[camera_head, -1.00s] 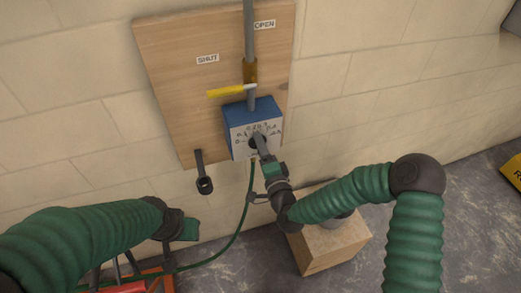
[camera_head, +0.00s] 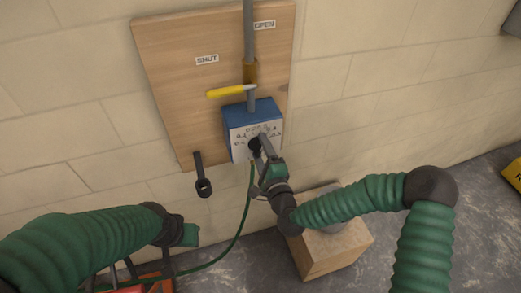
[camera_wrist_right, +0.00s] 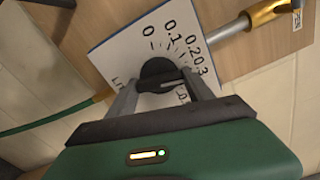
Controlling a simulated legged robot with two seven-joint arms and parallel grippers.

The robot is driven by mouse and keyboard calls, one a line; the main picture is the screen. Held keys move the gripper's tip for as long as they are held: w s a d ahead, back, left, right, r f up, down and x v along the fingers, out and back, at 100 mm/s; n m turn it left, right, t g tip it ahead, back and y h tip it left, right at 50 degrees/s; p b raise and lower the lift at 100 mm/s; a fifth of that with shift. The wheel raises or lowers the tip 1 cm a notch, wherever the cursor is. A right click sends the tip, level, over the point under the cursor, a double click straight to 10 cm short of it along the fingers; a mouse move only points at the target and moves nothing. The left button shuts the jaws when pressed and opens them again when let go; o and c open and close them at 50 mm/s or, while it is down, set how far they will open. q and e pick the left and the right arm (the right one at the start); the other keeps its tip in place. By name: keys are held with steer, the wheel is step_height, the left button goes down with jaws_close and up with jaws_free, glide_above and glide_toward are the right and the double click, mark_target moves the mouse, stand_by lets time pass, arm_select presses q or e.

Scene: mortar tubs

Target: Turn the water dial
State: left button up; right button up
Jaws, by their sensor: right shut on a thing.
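The water dial is a black knob (camera_wrist_right: 160,75) on the white numbered face of a blue box (camera_head: 250,113). The box is mounted on a wooden board (camera_head: 180,75). In the right wrist view, the numbers 0, 0.1, 0.2 and 0.3 show around the knob. My right gripper (camera_head: 262,147) is at the dial face, its two fingers on either side of the knob, shut on it. Part of the face is hidden behind the gripper. My left gripper (camera_head: 190,235) is low at the left, away from the dial; its fingers do not show clearly.
A yellow lever (camera_head: 228,92) sits on the grey pipe (camera_head: 249,35) above the box, between SHUT and OPEN labels. A black holder (camera_head: 203,180) hangs at the board's lower left. A green hose (camera_head: 242,215) runs down. A wooden block (camera_head: 330,252) stands below my right arm.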

steer(key=shift+d+f, duration=0.1)
steer(key=shift+f, duration=0.25)
steer(key=o, duration=1.2)
steer(key=shift+o, duration=0.8)
steer(key=shift+r, duration=0.15)
steer(key=p+v, duration=0.6)
steer(key=v, duration=1.1)
steer(key=shift+p, duration=0.4)
